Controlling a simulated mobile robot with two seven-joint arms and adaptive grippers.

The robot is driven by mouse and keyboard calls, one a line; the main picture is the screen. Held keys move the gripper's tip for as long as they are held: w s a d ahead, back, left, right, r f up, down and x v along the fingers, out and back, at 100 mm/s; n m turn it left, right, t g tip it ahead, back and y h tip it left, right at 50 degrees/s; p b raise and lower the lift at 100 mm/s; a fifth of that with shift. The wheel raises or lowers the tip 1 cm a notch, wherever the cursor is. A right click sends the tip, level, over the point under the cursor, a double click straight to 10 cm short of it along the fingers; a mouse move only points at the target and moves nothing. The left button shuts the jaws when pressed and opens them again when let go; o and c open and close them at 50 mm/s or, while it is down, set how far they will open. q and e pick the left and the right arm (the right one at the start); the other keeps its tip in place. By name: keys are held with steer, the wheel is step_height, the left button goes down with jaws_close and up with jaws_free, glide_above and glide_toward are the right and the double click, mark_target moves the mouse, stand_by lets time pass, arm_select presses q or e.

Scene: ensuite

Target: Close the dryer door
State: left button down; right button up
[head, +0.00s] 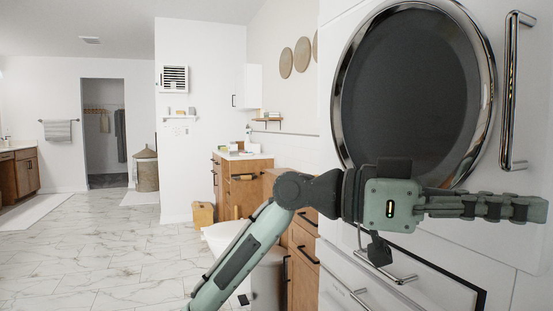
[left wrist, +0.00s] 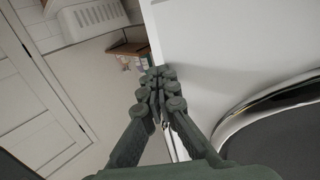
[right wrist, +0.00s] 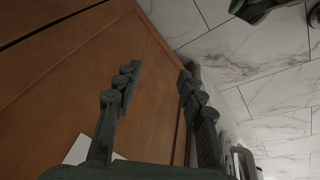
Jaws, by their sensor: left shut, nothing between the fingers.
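The dryer door (head: 333,100) is a white panel with a large round dark window in a chrome ring, at the right of the head view. A vertical chrome handle (head: 511,90) is on its right side. The door's angle to the dryer body is hard to tell. My left gripper (head: 543,210) is shut and empty, pointing right across the door's lower part, below the handle. In the left wrist view its fingertips (left wrist: 158,78) are by the edge of a white panel (left wrist: 215,45), with the chrome ring (left wrist: 265,100) at right. My right gripper (right wrist: 157,76) is open and empty, facing a brown wooden surface.
White fronts with chrome bar handles (head: 388,268) are below the door. Wooden drawers (head: 302,255) and a grey bin (head: 268,278) stand left of it, partly behind my left arm. The marble-tiled floor (head: 110,250) is open at left. The right wrist view shows the wooden panel (right wrist: 60,85) close by.

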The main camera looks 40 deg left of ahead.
steer(key=shift+w+d+r, duration=0.1)
steer(key=shift+w+r, duration=0.05)
steer(key=shift+w, duration=0.05)
steer(key=shift+s+a, duration=0.1)
steer(key=shift+a, duration=0.1)
stand_by(0.4)
